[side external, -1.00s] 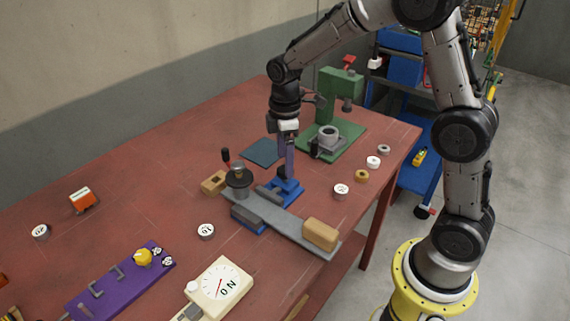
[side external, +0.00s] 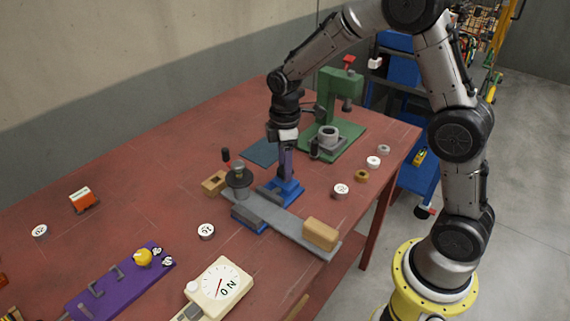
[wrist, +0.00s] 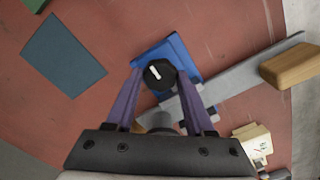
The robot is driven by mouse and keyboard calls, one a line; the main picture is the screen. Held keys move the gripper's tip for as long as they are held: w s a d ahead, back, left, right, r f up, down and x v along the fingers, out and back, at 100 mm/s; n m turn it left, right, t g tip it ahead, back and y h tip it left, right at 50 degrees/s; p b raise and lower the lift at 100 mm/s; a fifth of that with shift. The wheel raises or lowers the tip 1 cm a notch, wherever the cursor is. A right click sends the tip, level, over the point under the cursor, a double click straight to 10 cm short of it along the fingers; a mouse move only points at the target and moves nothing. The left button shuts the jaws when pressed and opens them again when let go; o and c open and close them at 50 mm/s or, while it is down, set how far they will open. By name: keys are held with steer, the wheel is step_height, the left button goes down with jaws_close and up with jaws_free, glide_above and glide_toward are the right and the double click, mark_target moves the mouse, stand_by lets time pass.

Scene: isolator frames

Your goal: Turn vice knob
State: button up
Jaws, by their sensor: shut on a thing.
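The vice (side external: 289,190) is blue and stands on the red table, holding a long grey bar (side external: 285,222). In the wrist view the vice (wrist: 180,50) lies beyond my fingers. Its knob (wrist: 158,74) is round and black with a white mark, and sits between my fingertips. My gripper (side external: 286,178) points straight down over the vice with purple fingers. In the wrist view my gripper (wrist: 160,72) is shut on the knob, one finger on each side. The knob is hidden behind the fingers in the side view.
A wooden block (side external: 321,233) sits on the bar's near end and a dark round part (side external: 239,178) near its far end. A green press (side external: 340,105) stands behind. A dark blue plate (wrist: 63,55) lies left of the vice. Small rings and a dial gauge (side external: 219,284) are nearby.

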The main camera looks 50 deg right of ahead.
steer(key=shift+m, duration=0.4)
jaws_close()
steer(key=m, duration=0.5)
steer(key=shift+m, duration=0.3)
steer(key=m, duration=0.7)
steer(key=shift+w, duration=0.1)
stand_by(0.5)
steer(key=o, duration=1.3)
jaws_free()
step_height(320, 180, up, 14)
